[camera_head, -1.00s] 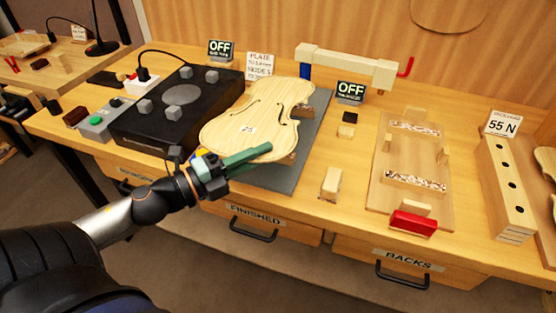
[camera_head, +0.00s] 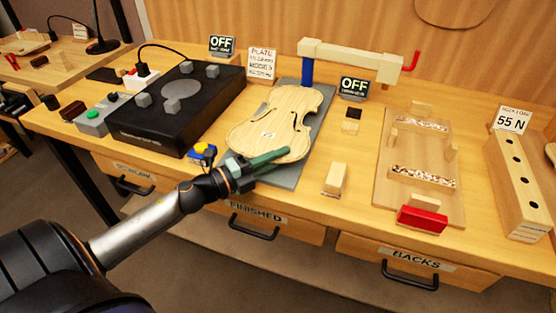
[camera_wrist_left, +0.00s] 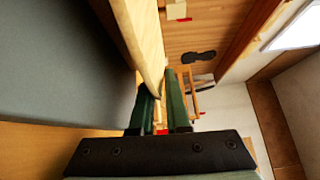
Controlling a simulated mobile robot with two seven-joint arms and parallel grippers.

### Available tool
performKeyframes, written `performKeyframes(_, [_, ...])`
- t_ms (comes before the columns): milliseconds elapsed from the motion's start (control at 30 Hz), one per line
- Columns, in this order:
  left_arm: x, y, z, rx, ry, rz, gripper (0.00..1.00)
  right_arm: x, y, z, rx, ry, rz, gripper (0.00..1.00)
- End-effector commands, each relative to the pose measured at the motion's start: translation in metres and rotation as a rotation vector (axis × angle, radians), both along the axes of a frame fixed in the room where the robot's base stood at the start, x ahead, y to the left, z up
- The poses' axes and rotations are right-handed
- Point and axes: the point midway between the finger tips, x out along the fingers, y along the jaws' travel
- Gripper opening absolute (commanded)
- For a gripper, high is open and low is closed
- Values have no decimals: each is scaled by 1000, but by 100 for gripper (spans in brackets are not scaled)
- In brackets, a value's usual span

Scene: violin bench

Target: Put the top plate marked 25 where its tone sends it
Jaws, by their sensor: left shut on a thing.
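The pale wooden top plate (camera_head: 290,108), violin-shaped with two f-holes and a small "25" label, is over the grey mat (camera_head: 287,178) in the middle of the bench. My left gripper (camera_head: 268,160) has its green fingers shut on the plate's near edge. The left wrist view shows the plate (camera_wrist_left: 147,35) edge-on, running down between the fingers (camera_wrist_left: 162,110). I cannot tell whether the plate touches the mat. Drawers marked FINISHED (camera_head: 275,229) and BACKS (camera_head: 405,268) are shut below the bench front. My right gripper is not in view.
A black box with grey blocks (camera_head: 165,125) stands left of the plate, with a blue-and-yellow button (camera_head: 203,152) near its front corner. A cream clamp frame (camera_head: 350,58) stands behind. A wooden fixture (camera_head: 420,160) and a holed block (camera_head: 520,185) are to the right.

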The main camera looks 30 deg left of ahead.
Motion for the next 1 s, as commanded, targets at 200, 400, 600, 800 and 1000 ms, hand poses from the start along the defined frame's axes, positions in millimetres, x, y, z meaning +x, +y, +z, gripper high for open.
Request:
performKeyframes(200, [0,0,-2,0,-1,0,0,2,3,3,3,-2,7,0])
performKeyframes(400, [0,0,-2,0,0,0,36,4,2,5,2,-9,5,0])
performKeyframes(600, [0,0,-2,0,0,0,44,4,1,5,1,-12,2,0])
performKeyframes(800, [-3,1,-3,-1,1,0,44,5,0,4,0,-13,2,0])
performKeyframes(1000, [-22,9,-5,-1,5,1,44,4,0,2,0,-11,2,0])
